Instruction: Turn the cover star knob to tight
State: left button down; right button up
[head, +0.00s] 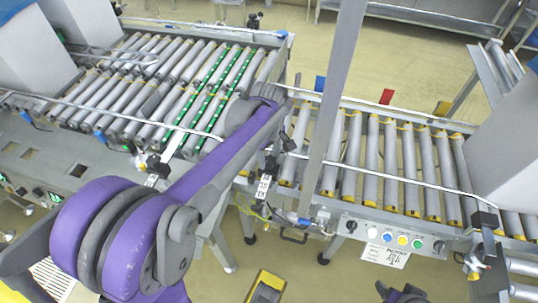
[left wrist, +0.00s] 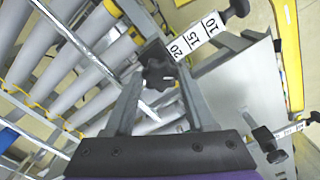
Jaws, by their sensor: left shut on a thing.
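The black star knob (left wrist: 160,75) sits between the fingertips of my left gripper (left wrist: 159,82) in the left wrist view. The fingers are shut on it, one on each side. A white scale strip marked 20, 15, 10 (left wrist: 197,36) runs beside the knob, with another black knob (left wrist: 236,8) at its far end. In the head view my purple left arm (head: 225,155) reaches from the lower left over the conveyor's side rail. The fingertips are small and hard to make out there, near a black clamp and a white scale strip (head: 263,187). My right gripper does not show.
A roller conveyor (head: 370,165) runs along the right, with a button panel (head: 400,238) on its front. More rollers (head: 150,85) lie at left, with green strips. An upright grey post (head: 335,90) stands close to my arm. A thin metal guide rail (head: 400,180) crosses above the rollers.

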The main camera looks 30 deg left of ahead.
pick_arm(q)
jog(key=m, duration=0.3)
jog(key=shift+m+p, duration=0.3)
jog(key=shift+m, duration=0.1)
jog(key=m, duration=0.3)
jog(key=shift+m, duration=0.3)
jog(key=m+p, duration=0.1)
jog(key=m, duration=0.2)
jog(key=shift+m, duration=0.4)
jog(key=m, duration=0.3)
jog(key=shift+m, duration=0.3)
jog(key=m, duration=0.3)
jog(key=shift+m+p, duration=0.3)
jog(key=m, duration=0.3)
jog(key=shift+m, duration=0.3)
jog(key=m, duration=0.4)
jog(key=shift+m+p, duration=0.35)
jog(key=shift+m, duration=1.35)
